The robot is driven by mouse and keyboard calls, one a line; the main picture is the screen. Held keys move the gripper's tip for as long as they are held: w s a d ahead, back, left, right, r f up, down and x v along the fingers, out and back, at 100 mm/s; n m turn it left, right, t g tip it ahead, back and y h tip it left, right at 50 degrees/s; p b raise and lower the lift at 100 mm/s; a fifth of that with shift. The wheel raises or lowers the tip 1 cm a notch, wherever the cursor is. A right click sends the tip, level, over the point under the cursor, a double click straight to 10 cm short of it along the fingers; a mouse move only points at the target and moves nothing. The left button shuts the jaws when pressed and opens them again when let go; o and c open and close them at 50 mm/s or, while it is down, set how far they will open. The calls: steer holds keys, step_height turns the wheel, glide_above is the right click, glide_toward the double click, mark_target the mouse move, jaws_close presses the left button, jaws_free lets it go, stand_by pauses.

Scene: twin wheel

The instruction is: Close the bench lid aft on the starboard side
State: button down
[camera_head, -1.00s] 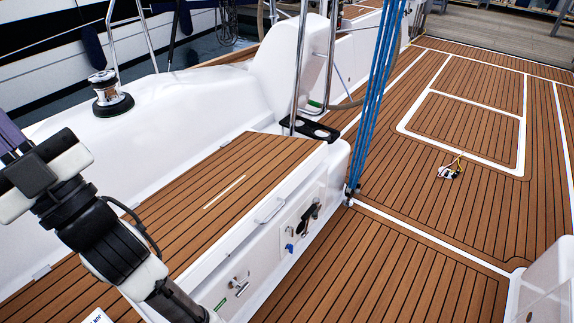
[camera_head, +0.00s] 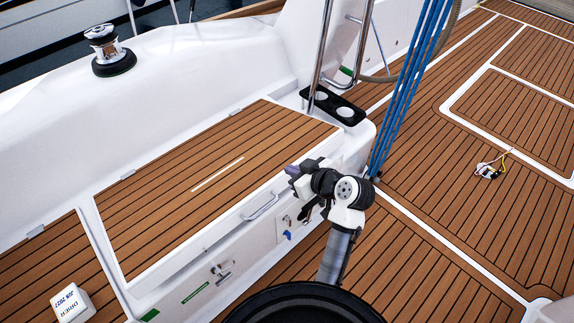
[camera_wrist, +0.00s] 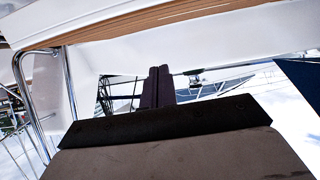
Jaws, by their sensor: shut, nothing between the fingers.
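The bench lid (camera_head: 190,185) has a teak-slat top with white edges and a short white strip inlaid. In the head view it lies flat or nearly so; I cannot tell whether a small gap stays under its front edge. Metal hinges (camera_head: 128,175) are along its back edge. A metal handle (camera_head: 260,206) is on its front side. My gripper (camera_head: 292,171) is beside the lid's front edge, towards its far right end, with its fingers shut and empty. The dark fingers also show shut in the wrist view (camera_wrist: 158,86). Whether they touch the lid is unclear.
A black cup holder (camera_head: 333,104) and steel rails stand beyond the lid's far end. Blue ropes (camera_head: 408,90) rise right of my gripper. A winch (camera_head: 109,50) sits behind. A white lettered box (camera_head: 72,303) lies at near left. The teak deck (camera_head: 450,190) at right is mostly clear.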

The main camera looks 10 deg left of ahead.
steer(key=p, duration=0.1)
glide_above(276, 187)
steer(key=f, duration=0.5)
steer(key=shift+w+a+f, duration=0.15)
steer(key=shift+a+f, duration=0.05)
steer(key=shift+f, duration=0.1)
steer(key=shift+s+d+f, duration=0.1)
steer(key=shift+d+f, duration=0.1)
steer(key=shift+f, duration=0.45)
steer(key=shift+s+d+f, duration=0.1)
steer(key=shift+d+f, duration=0.05)
steer(key=shift+f, duration=0.45)
steer(key=shift+s+d+f, duration=0.15)
steer(key=shift+f, duration=0.55)
steer(key=f+b, duration=0.2)
steer(key=f, duration=0.1)
steer(key=d+f+b, duration=0.1)
steer(key=f, duration=0.1)
steer(key=shift+s+d+f+b, duration=0.1)
steer(key=shift+s+f+b, duration=0.1)
steer(key=shift+s+b, duration=0.2)
steer(key=shift+r, duration=0.2)
